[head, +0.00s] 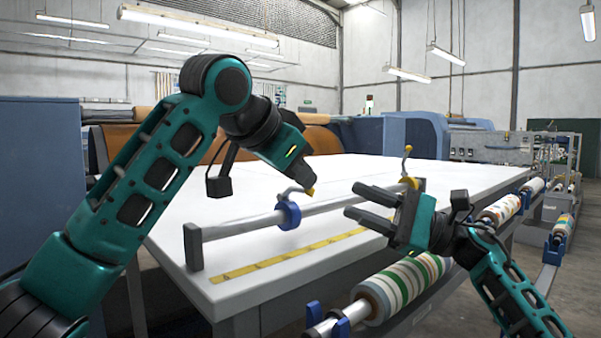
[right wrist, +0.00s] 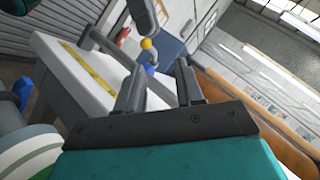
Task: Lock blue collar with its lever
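The blue collar (head: 289,215) sits around a grey bar above the white table. Its thin grey lever (head: 289,191) rises from the collar and slants right to a yellow tip (head: 310,191). My left gripper (head: 308,187) is at that tip, and its fingers overlap in the picture, so open or shut cannot be told. My right gripper (head: 351,200) is open and empty, right of the blue collar, fingers pointing left. In the right wrist view, the blue collar (right wrist: 151,69) and yellow tip (right wrist: 146,43) show beyond the open fingers.
The grey bar (head: 240,225) runs across the white table (head: 350,170). A yellow collar (head: 411,183) with its own upright lever sits farther along the bar. A yellow ruler strip (head: 290,254) lies along the table edge. A striped roll (head: 405,285) is below the near edge.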

